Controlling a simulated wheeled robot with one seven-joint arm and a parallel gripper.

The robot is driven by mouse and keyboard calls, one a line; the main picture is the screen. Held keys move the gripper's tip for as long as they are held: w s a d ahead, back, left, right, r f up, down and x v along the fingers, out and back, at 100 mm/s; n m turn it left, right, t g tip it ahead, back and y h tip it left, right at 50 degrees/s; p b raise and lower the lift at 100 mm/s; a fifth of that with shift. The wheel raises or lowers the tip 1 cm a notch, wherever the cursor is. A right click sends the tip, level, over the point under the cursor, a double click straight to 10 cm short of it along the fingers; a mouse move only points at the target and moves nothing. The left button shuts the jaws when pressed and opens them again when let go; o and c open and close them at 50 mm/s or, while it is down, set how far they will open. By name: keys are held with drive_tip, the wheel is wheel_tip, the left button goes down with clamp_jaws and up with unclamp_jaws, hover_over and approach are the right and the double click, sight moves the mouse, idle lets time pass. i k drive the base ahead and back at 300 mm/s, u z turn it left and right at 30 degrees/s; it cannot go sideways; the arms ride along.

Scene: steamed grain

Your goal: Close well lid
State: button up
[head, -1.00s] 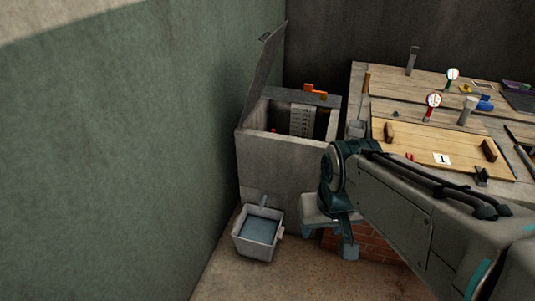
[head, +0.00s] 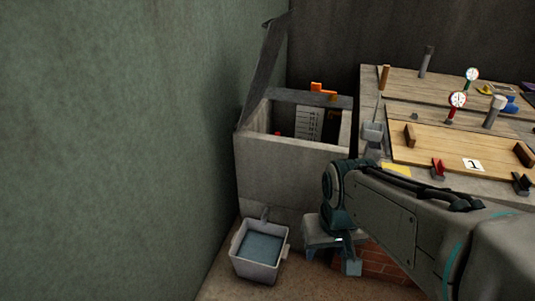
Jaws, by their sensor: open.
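The well is a grey concrete box (head: 292,162) in the corner against the green wall. Its lid (head: 266,68) is a thin grey panel, raised steeply and leaning toward the wall at the box's left side, with a small handle at its top edge. The box's top is open, and a white marked gauge plate (head: 308,124) and a small red item show inside. My gripper (head: 341,272) hangs low in front of the box's right side, pointing down with its jaws apart. It is empty and apart from the lid.
A grey bucket with water (head: 260,252) stands on the floor before the box. A wooden-topped bench (head: 440,128) with gauges, levers and a board marked 1 stands at right, beside brickwork (head: 382,258). The green wall (head: 110,150) bounds the left.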

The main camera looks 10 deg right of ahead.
sight(276, 28)
drive_tip(key=z, duration=0.3)
drive_tip(key=k, duration=0.3)
drive_tip(key=u, duration=1.1)
drive_tip(key=i, duration=0.7)
drive_tip(key=z, duration=0.45)
drive_tip(key=i, duration=0.8)
drive_tip(key=z, duration=0.7)
